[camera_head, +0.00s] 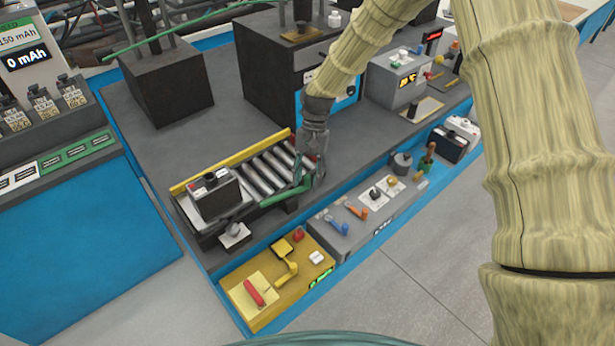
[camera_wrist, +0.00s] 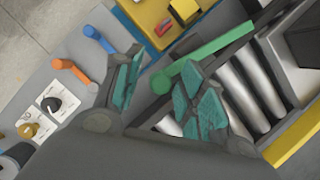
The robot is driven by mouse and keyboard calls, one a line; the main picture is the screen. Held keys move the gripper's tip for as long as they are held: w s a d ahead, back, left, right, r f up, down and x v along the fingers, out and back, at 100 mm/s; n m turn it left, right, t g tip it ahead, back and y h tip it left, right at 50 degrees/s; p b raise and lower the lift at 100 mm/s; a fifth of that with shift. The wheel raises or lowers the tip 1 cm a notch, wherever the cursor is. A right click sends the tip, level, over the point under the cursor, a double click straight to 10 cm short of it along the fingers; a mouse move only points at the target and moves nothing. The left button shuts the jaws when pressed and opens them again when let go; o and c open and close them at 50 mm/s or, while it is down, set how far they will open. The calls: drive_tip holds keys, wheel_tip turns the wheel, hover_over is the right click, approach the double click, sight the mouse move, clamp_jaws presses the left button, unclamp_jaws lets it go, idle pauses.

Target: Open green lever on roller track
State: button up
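The green lever (camera_head: 281,197) lies along the near side of the roller track (camera_head: 232,170), toward its right end. My gripper (camera_head: 311,178) is low over that end of the track, close to the lever. In the wrist view the lever (camera_wrist: 214,53) runs diagonally, its rounded dark end lying between the two teal finger pads. My gripper (camera_wrist: 163,68) is open, with a visible gap on both sides of the lever end. Whether a finger touches the lever cannot be told. The right finger overlaps the rollers (camera_wrist: 240,90) in the picture.
A black battery box (camera_head: 214,195) sits on the track's left part. A yellow panel (camera_head: 268,285) and a grey panel with blue and orange levers (camera_head: 345,228) stand in front. A yellow rail (camera_head: 225,162) edges the track's far side. Grey bench surface lies clear behind it.

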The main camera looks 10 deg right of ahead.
drive_tip(key=v, duration=1.2)
drive_tip(key=shift+w, duration=0.1)
drive_tip(key=shift+f, duration=0.15)
idle(0.3)
